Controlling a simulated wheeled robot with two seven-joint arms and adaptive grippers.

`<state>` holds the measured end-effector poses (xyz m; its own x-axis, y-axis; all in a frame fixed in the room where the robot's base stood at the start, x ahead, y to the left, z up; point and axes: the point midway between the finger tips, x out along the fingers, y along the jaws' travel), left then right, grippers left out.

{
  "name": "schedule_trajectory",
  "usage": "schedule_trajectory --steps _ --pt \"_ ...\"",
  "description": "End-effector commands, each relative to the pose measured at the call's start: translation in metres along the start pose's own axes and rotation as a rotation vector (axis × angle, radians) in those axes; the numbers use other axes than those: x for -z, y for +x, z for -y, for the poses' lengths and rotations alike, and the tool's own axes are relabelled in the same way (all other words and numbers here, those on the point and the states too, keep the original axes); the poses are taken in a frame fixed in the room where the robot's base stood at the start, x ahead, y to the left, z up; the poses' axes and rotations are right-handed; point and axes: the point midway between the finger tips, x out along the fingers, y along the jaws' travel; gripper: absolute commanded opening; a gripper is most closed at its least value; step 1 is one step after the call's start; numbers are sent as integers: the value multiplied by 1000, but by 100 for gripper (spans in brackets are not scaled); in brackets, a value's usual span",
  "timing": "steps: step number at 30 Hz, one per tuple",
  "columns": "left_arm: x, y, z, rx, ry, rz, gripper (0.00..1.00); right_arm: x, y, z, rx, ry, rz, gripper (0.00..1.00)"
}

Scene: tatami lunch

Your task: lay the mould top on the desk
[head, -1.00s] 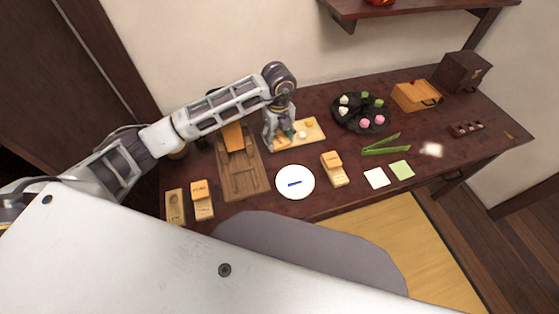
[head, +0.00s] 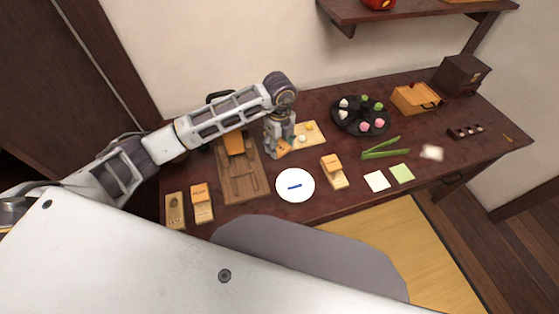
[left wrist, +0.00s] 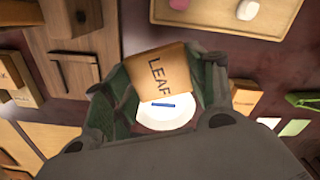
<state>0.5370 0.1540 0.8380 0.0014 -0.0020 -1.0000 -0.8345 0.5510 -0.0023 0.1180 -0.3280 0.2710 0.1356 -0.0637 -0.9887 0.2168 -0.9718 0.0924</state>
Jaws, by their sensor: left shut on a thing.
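A wooden block marked LEAF (left wrist: 160,72), the mould top, is held between the fingers of my left gripper (head: 282,150). In the left wrist view the gripper (left wrist: 158,88) is shut on the block, with a finger at each side. In the head view the held block (head: 284,153) shows as a small orange-tan piece at the fingertips, beside the light board's left end. It appears to be above the dark red-brown desk (head: 300,213); the exact height cannot be told. My right gripper is not in view.
A white plate (head: 295,186) with a blue strip lies just in front. A wooden tool tray (head: 240,180) is left, a light board (head: 309,132) right. Wooden moulds (head: 202,203) (head: 334,171) stand near the front edge. A dark round tray (head: 361,116) holds coloured sweets.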

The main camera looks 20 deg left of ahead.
Motion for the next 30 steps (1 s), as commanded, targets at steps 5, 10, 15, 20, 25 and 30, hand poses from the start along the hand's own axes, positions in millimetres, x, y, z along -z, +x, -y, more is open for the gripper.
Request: schedule_trajectory --steps 5,10,15,20,25,30 --pt "0 26 -1 -4 -1 -1 36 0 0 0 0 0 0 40" --pt "0 44 -1 -3 0 0 36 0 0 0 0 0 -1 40" --pt "0 48 0 -1 1 0 36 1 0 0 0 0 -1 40" --pt "0 47 0 -1 1 0 36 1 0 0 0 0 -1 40" --pt "0 52 0 -2 0 0 36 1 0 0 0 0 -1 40" --pt "0 68 -1 -3 -1 0 36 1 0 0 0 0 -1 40"
